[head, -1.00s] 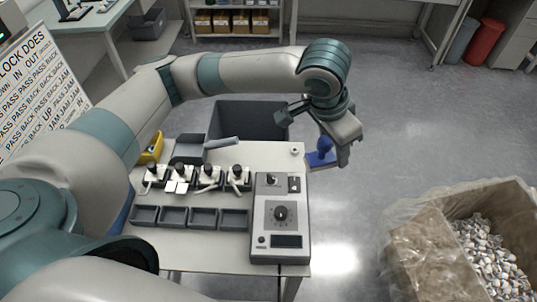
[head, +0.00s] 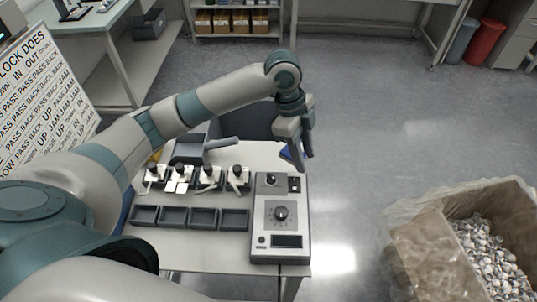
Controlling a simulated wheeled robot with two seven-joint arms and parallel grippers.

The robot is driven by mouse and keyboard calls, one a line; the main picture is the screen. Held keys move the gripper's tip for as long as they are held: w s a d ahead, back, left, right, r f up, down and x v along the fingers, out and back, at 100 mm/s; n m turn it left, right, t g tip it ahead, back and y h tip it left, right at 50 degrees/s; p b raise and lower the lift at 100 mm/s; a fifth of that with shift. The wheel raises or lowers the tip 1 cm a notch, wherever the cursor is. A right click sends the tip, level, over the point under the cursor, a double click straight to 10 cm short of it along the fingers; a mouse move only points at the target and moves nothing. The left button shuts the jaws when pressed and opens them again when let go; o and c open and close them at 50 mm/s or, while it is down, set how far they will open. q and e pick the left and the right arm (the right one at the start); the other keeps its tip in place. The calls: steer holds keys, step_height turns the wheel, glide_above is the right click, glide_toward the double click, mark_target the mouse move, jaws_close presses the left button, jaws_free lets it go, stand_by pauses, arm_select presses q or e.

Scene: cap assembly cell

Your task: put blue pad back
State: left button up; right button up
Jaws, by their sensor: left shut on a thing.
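The blue pad (head: 288,154) shows only in part in the head view, behind and beside the fingers of my left gripper (head: 300,158). My left gripper points down and is shut on the pad, at the far right corner of the white table (head: 255,152), just beyond the grey control box (head: 281,247). The fingers hide most of the pad, so I cannot tell whether it touches the tabletop. My right gripper is not in view.
Several small fixtures with black knobs (head: 209,170) and a row of grey trays (head: 203,217) stand left of the control box. A dark bin (head: 240,122) is behind the table. A lined box of caps (head: 487,252) stands at right, with open floor between.

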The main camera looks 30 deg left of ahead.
arm_select(q)
steer(key=shift+a+f+m, duration=0.5)
steer(key=shift+a+m, duration=0.05)
steer(key=shift+m, duration=0.05)
steer(key=shift+a, duration=0.1)
steer(key=p, duration=0.3)
glide_above(278, 162)
steer(key=a, duration=0.1)
steer(key=f, duration=0.7)
steer(key=shift+w+a, duration=0.1)
steer(key=shift+w, duration=0.1)
steer(key=shift+f+p, duration=0.4)
steer(key=shift+p, duration=0.05)
step_height(278, 162, down, 3)
steer(key=shift+r+p, duration=0.1)
steer(key=shift+p, duration=0.45)
steer(key=shift+f, duration=0.3)
